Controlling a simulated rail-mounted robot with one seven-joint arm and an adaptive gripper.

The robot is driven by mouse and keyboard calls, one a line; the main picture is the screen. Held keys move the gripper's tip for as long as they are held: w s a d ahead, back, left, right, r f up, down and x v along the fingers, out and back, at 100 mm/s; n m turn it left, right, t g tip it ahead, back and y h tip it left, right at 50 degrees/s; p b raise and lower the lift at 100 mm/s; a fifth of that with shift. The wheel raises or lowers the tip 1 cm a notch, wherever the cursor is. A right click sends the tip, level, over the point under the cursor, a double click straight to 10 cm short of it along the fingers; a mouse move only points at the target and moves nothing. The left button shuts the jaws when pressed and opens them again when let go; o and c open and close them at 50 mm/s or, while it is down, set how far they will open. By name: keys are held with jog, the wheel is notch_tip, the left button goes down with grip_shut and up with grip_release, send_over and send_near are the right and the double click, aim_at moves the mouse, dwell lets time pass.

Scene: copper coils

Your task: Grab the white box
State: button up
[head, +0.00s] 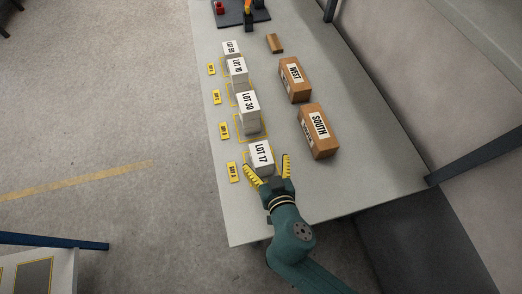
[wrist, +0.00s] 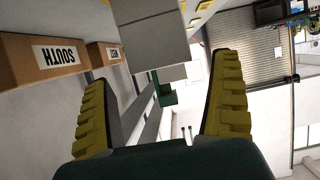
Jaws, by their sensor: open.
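Several white boxes stand in a row on the table: one labelled LOT 17 (head: 262,155) nearest me, then LOT 30 (head: 248,108), LOT 10 (head: 238,70) and a smaller one (head: 232,49) at the far end. My gripper (head: 267,163) is open and empty at the near end of the row, its yellow fingers to either side of the LOT 17 box. In the wrist view, a pale box (wrist: 158,40) is ahead, at the top between the fingertips. Whether the fingers touch it I cannot tell.
Brown boxes labelled SOUTH (head: 319,130) and WEST (head: 294,79) stand to the right. A small brown block (head: 275,43) and a dark tray (head: 229,20) are farther back. Yellow tags (head: 233,172) line the left edge. The table's (head: 365,165) right side is clear.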

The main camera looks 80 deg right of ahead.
aim_at(264, 161)
jog(key=x, duration=0.5)
jog(key=shift+w+a+f, duration=0.1)
jog(key=shift+a+f, duration=0.05)
jog(key=shift+f, duration=0.05)
jog(key=c, duration=1.4)
